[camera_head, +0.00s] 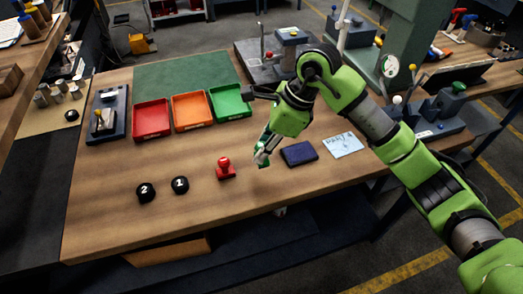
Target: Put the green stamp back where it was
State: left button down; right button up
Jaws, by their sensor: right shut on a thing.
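My right gripper (262,152) reaches down from the right over the middle of the wooden bench. It is shut on the green stamp (262,160), which shows only as a small piece at the fingertips, mostly hidden by the gripper. Whether the stamp touches the bench or hangs just above it I cannot tell. A red stamp (225,169) stands upright just left of the gripper. A dark blue ink pad (299,153) lies to the right of the gripper. My left gripper does not show.
A white marked card (343,145) lies right of the pad. Red (152,119), orange (192,111) and green (230,103) trays stand behind. The bench's front strip is clear.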

jog(key=shift+w+f, duration=0.5)
notch_tip(320, 180, down, 3)
jog(key=shift+w+a+r+p, duration=0.1)
jog(key=shift+p, duration=1)
jog(key=shift+f, duration=0.3)
jog(key=shift+f, duration=0.1)
jog(key=shift+f, duration=0.15)
jog(key=o, duration=0.9)
